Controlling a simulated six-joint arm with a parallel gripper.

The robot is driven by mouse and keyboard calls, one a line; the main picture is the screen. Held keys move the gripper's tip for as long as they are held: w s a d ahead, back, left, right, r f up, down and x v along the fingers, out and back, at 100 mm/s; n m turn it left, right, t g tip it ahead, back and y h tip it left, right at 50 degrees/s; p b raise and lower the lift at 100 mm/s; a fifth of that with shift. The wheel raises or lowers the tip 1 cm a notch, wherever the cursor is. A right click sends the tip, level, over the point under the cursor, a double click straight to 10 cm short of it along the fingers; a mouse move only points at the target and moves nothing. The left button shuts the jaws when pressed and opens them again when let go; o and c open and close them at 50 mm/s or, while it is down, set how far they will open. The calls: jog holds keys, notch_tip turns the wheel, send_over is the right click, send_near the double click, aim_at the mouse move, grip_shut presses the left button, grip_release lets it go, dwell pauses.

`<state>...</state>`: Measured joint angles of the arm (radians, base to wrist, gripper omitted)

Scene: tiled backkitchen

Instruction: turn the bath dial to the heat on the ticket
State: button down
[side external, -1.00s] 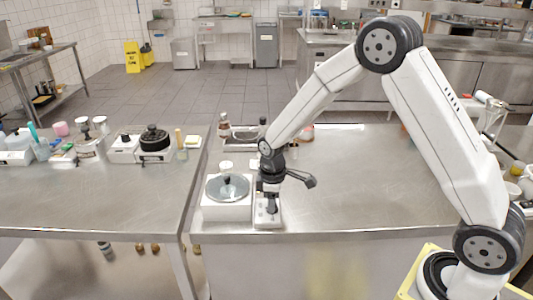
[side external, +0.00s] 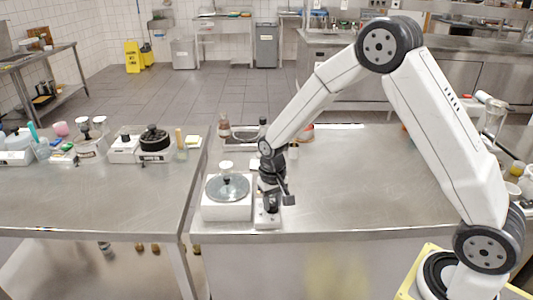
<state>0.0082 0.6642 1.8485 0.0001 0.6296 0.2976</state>
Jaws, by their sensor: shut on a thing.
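The bath (side external: 226,212) is a white box with a round, glass-like lid and a dark knob on top, near the front left of the steel table. A small white control box (side external: 262,223) stands against its right side. My gripper (side external: 271,208) points straight down over this box and is shut on the dial, which the jaws mostly hide. The dial's marks and setting are too small to read. I cannot make out the ticket in this view.
Bottles and a tray (side external: 240,143) stand behind my gripper. The steel table (side external: 350,190) is clear to the right. A second table at left holds a black pot (side external: 154,138) and several small items. A gap separates the tables.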

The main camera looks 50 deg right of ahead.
aim_at(273, 203)
jog(key=m, duration=0.3)
jog(key=shift+m, duration=2.3)
jog(key=shift+c, duration=2)
grip_release()
jog(key=shift+r, duration=0.1)
jog(key=shift+r, duration=3.85)
